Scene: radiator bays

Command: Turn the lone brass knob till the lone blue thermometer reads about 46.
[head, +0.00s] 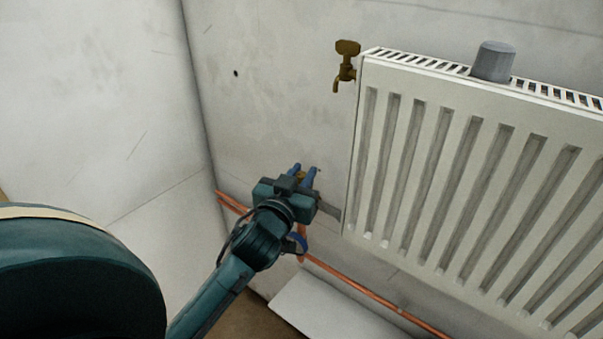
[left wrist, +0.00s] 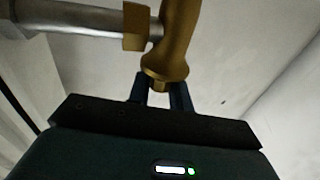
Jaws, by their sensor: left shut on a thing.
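My left gripper (head: 304,172) is at the lower left corner of the radiator, shut on the brass knob. Only a little brass shows between its blue fingers in the head view. In the left wrist view, the brass knob (left wrist: 157,84) is the narrow end of a brass valve body (left wrist: 179,40), with a dark finger on each side of it. The valve body joins a grey pipe on the left. I see no blue thermometer in either view. My right gripper is in neither view.
A white radiator (head: 460,180) hangs on the wall at the right. A brass tap (head: 346,64) sits at its upper left corner, and a grey cylinder (head: 494,61) stands on its top. Copper pipes (head: 370,295) run low along the wall. A white slab (head: 325,312) lies below.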

